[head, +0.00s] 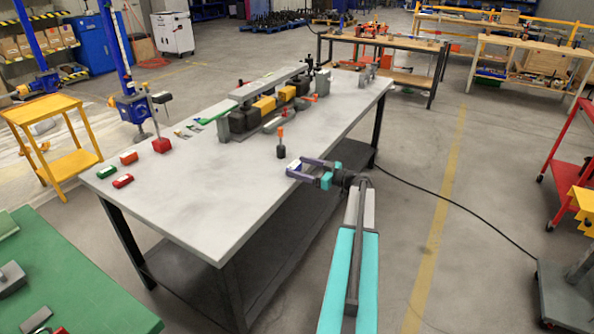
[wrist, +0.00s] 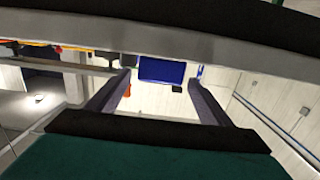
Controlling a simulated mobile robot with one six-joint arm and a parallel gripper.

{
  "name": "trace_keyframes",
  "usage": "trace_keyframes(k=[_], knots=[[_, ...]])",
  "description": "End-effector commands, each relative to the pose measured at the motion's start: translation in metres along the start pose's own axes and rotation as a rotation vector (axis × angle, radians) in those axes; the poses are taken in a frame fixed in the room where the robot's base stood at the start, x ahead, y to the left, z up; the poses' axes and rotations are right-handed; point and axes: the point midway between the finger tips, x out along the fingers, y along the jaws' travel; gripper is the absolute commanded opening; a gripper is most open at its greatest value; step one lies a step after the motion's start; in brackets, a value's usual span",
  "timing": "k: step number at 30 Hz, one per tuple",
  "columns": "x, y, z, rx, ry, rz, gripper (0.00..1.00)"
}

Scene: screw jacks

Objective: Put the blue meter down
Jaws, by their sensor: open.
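My gripper (head: 308,167) is open at the right long edge of the grey worktable (head: 200,200), with its two purple-grey fingers pointing left over the edge. In the wrist view the fingers (wrist: 160,95) stand wide apart. A blue rectangle (wrist: 162,70) shows between them there; it looks far off, and I cannot tell what it is. I cannot make out a blue meter for sure in either view. Nothing is visibly held.
A dark tool with an orange top (head: 281,145) stands upright near the gripper. The table's near part is clear.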

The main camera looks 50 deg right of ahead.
Motion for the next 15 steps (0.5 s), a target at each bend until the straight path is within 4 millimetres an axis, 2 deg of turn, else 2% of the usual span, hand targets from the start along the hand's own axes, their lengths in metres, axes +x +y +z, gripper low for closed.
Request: trace_keyframes(k=[15], knots=[[-0.076, 0.000, 0.000, 0.000, 0.001, 0.002, 0.73]])
